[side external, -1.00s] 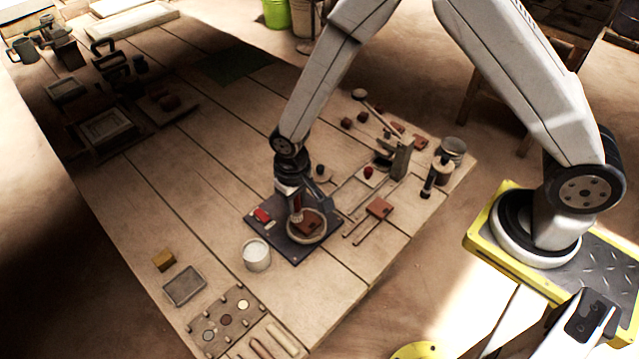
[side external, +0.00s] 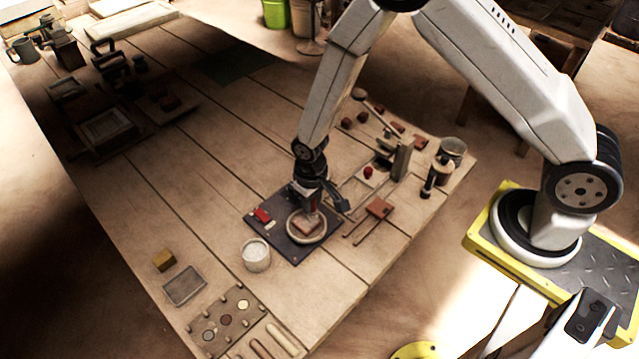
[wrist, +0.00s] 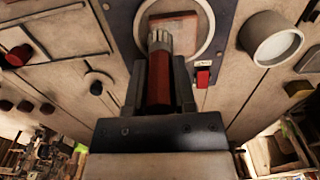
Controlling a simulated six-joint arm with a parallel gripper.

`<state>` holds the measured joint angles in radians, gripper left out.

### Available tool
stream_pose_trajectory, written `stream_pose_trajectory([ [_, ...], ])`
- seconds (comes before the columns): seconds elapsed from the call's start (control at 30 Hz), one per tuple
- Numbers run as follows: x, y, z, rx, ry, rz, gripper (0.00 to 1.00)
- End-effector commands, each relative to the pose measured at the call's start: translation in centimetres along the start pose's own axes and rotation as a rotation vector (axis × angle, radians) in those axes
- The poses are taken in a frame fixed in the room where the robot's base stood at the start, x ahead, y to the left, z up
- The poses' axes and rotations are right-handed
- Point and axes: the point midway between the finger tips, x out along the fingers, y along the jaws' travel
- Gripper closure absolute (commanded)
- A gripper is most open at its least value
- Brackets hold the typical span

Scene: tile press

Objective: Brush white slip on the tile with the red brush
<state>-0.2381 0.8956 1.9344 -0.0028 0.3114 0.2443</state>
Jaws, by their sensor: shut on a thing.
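My gripper (side external: 310,203) is shut on the red brush (wrist: 158,85), which points down with its pale bristles toward the tile. The brown-red tile (wrist: 174,18) lies inside a round pale wheel (wrist: 211,42); it also shows in the side view (side external: 304,228). The bristles overlap the tile's near edge in the wrist view; whether they touch cannot be told. The tile looks partly pale in the side view. A white pot (side external: 256,256) with white contents stands left of the wheel; it also shows in the wrist view (wrist: 268,38).
The wheel stands on a dark board (side external: 294,257) with a small red block (side external: 262,215). A wooden frame (side external: 357,192) and a brown tile (side external: 380,207) lie to the right. A holed rack (side external: 246,298) and a grey tray (side external: 184,286) lie front left.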

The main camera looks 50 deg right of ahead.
Motion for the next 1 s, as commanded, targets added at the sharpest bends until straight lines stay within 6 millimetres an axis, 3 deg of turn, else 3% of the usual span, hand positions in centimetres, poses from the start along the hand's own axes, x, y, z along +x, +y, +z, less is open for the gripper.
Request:
stream_pose_trajectory([
  [0.17, 0.0, 1.7, 0.0, 0.002, 0.0, 0.0, 1.0],
  [0.87, 0.0, -4.8, 0.0, -0.002, 0.0, 0.0, 1.0],
  [1.0, 0.0, -4.4, -0.8, 0.003, -0.001, 0.0, 1.0],
])
